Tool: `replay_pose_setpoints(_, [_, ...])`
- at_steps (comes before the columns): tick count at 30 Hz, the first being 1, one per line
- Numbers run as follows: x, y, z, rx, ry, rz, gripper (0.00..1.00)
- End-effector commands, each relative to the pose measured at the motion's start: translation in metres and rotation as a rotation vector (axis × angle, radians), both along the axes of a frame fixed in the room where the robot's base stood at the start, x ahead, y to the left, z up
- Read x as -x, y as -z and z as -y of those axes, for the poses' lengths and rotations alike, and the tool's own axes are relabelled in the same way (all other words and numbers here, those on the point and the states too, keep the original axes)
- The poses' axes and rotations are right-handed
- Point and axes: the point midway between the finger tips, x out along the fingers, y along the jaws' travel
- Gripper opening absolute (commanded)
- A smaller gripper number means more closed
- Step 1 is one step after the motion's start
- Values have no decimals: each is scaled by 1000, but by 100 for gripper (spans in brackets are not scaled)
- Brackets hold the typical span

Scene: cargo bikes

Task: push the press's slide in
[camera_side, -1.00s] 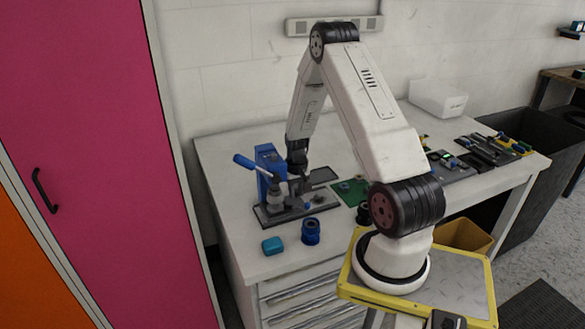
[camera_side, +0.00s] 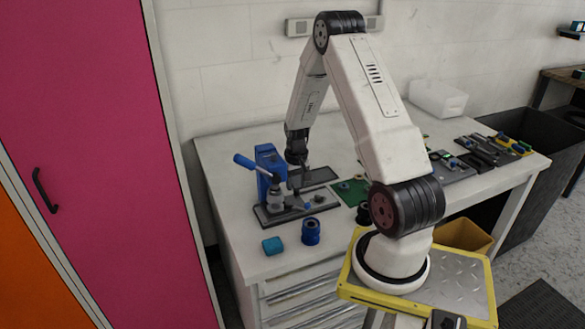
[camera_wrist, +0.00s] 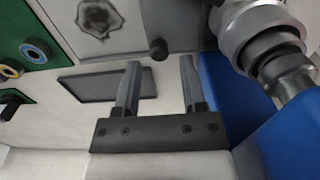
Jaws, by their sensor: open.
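The blue press (camera_side: 268,166) stands on a dark base on the bench, its lever pointing up and left. In the wrist view its blue body (camera_wrist: 292,135) and grey ram (camera_wrist: 265,42) are at the right. A light grey plate, apparently the slide (camera_wrist: 125,30), crosses the top of the wrist view. It has a dark irregular patch and a black knob (camera_wrist: 158,48) near its edge. How far the slide is in, I cannot tell. My gripper (camera_wrist: 159,82) is open and empty, its fingers apart beside the press. In the side view my gripper (camera_side: 304,178) is above the bench, behind the base.
A dark rectangular pad (camera_wrist: 105,84) lies by the fingers. A green mat (camera_side: 350,190) with rings is to the right. A blue cup-like part (camera_side: 311,231) and a teal block (camera_side: 272,246) stand at the bench front. Tools and a white bin (camera_side: 438,98) are farther right.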

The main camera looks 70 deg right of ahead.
Motion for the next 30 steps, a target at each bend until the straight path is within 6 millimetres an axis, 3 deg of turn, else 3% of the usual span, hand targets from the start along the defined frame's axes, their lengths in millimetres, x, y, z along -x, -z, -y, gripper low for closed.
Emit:
replay_pose_setpoints(6, [0,-12,0,1,0,1,53])
replay_pose_setpoints(16, [2,-14,2,0,0,0,53])
replay_pose_setpoints(30, [21,-28,21,1,2,1,53])
